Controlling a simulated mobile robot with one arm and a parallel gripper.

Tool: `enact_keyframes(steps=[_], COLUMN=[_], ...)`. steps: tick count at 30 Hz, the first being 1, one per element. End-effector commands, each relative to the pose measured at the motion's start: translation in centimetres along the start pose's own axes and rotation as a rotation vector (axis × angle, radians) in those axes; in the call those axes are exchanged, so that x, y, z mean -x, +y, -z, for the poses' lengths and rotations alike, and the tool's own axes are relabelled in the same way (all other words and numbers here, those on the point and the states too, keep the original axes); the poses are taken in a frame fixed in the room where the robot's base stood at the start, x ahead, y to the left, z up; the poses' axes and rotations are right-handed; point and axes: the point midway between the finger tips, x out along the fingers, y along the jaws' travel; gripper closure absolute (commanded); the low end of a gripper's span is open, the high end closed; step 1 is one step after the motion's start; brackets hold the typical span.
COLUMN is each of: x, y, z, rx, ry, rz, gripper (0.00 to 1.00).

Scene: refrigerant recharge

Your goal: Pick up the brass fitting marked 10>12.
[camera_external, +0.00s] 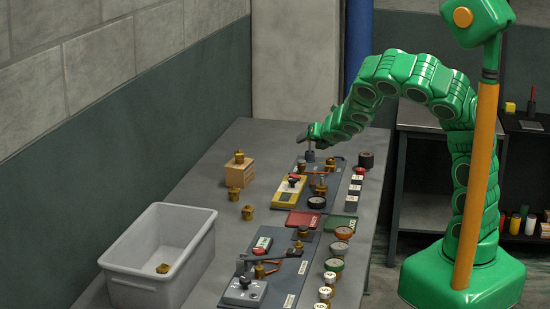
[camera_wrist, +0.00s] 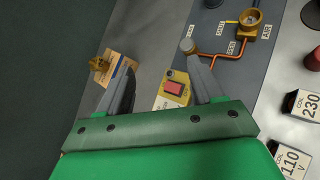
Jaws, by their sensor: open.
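Several small brass fittings are in the external view, and I cannot read a 10>12 mark on any of them. One brass fitting (camera_external: 239,157) sits on a wooden block (camera_external: 237,174). A second fitting (camera_external: 233,193) and a third fitting (camera_external: 248,212) stand on the table in front of the block. Another fitting (camera_external: 162,268) lies in the grey bin (camera_external: 200,249). My gripper (camera_external: 309,142) is open above the far panel, right of the block. In the wrist view, my gripper's fingers (camera_wrist: 157,58) are apart and empty; the block's fitting (camera_wrist: 98,64) is left of them.
The far panel carries a yellow device with a red switch (camera_wrist: 173,88) and copper pipes (camera_wrist: 228,56). Gauges and labelled blocks (camera_wrist: 302,103) line the table's right side. A nearer dark panel (camera_external: 285,270) holds more parts.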

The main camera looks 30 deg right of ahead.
Motion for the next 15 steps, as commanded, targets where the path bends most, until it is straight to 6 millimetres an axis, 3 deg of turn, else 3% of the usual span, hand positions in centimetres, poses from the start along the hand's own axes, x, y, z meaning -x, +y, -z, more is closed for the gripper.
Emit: enact_keyframes(steps=[6,15], x=[-4.1,-6.3], y=[6.3,13.4], z=[4.7,13.9], rx=[0.32,0.678], ry=[0.0,-0.006], rz=[-0.23,-0.557], gripper=[0.34,0.34])
